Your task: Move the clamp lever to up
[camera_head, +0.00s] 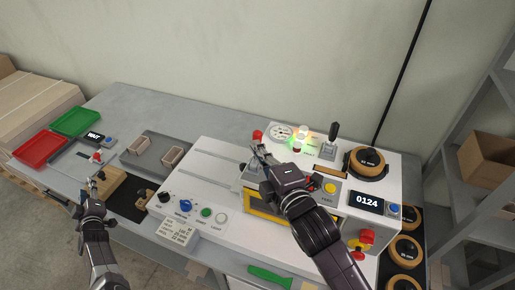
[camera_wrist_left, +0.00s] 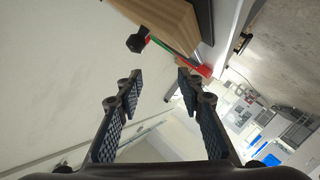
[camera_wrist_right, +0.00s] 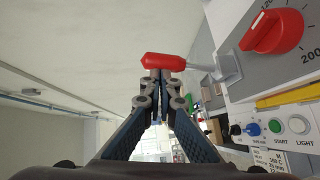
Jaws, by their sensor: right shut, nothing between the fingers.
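A lever with a red grip (camera_wrist_right: 165,62) on a metal rod shows in the right wrist view; it appears to be the clamp lever. Its rod runs right to a metal bracket (camera_wrist_right: 228,66) on the machine. In the head view its red end (camera_head: 257,135) shows just beyond my right gripper (camera_head: 259,150). My right gripper (camera_wrist_right: 161,76) is shut and empty, its tips right at the red grip; whether they touch cannot be told. My left gripper (camera_head: 93,188) is away at the left; in the left wrist view (camera_wrist_left: 157,85) its fingers are apart and empty.
Red (camera_head: 42,148) and green (camera_head: 76,121) trays lie at the left. A shelf (camera_head: 455,150) stands at the right.

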